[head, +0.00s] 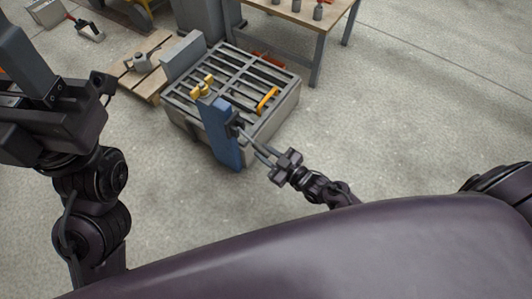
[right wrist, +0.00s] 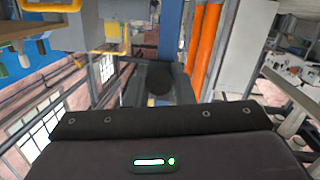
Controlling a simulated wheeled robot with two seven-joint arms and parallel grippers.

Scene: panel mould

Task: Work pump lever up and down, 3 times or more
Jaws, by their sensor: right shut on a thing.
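The blue pump post (head: 221,136) stands upright at the front edge of a grey slatted mould table (head: 282,101). The pump lever (head: 247,139) juts from a dark bracket on the post's right side, out toward my right arm. My right gripper (head: 264,156) is shut on the outer part of the lever. In the right wrist view a dark round end (right wrist: 159,78), likely the lever's, sits between the fingers, with the blue post (right wrist: 170,30) behind it. My left arm shows at the left of the head view, but no left fingers can be made out.
Yellow parts (head: 267,100) lie on the slatted table. A wooden pallet (head: 143,77) with a grey part stands to its left. A workbench (head: 305,15) with small grey items stands at the back. The concrete floor (head: 420,110) on the right is clear.

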